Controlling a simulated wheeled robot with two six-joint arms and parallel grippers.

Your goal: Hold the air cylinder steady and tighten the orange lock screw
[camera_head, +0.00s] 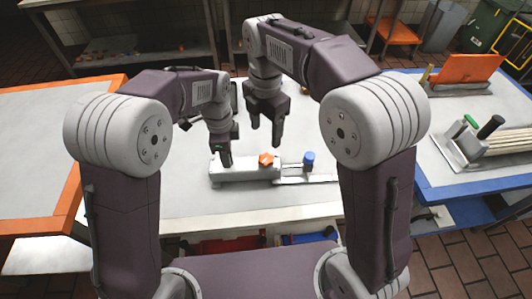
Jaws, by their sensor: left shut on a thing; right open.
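The air cylinder (246,173) is a pale grey, long body lying on the white table in the middle of the head view. The orange lock screw (266,158) stands on its top near the right end. My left gripper (224,157) is down at the cylinder's left part and shut on it; its fingertips are small and partly hidden. My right gripper (265,126) is open and empty, pointing down above and behind the orange screw, apart from it.
A blue knob (308,156) stands right of the orange screw, by a flat metal piece (303,180). An orange-edged table (40,112) is at the left. A blue-edged table (440,190) at the right holds a metal fixture (470,150). The white table's front (250,213) is clear.

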